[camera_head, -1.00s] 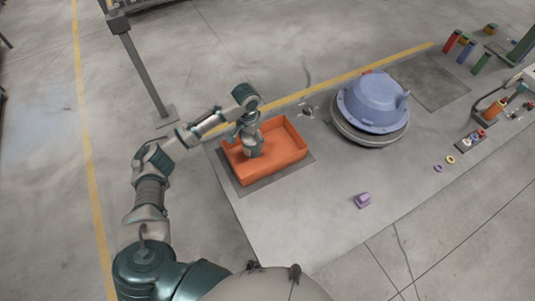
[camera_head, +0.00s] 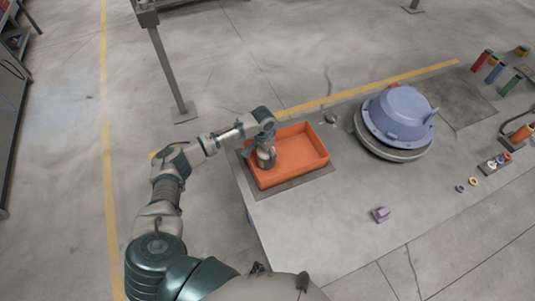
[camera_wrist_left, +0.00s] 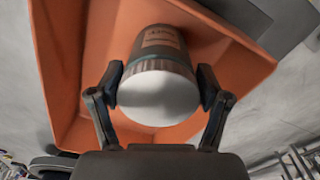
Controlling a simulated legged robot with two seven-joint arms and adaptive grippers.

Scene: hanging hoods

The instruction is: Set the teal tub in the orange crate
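The orange crate (camera_head: 307,169) sits on a dark mat at the left end of the grey table; its walls also show in the left wrist view (camera_wrist_left: 70,60). My left gripper (camera_head: 266,155) reaches down into the left part of the crate. In the left wrist view its two fingers (camera_wrist_left: 160,88) press on both sides of the tub (camera_wrist_left: 157,92), which has a pale round end, a dark grey-teal side and a brownish label. The tub is inside the crate's outline; whether it touches the floor I cannot tell. My right gripper is out of view.
A blue domed hood (camera_head: 398,114) stands on a round base right of the crate. A small purple block (camera_head: 381,214) lies on the table front. Coloured cylinders (camera_head: 490,62) and small rings stand at the right. A grey post (camera_head: 168,70) rises behind my left arm.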

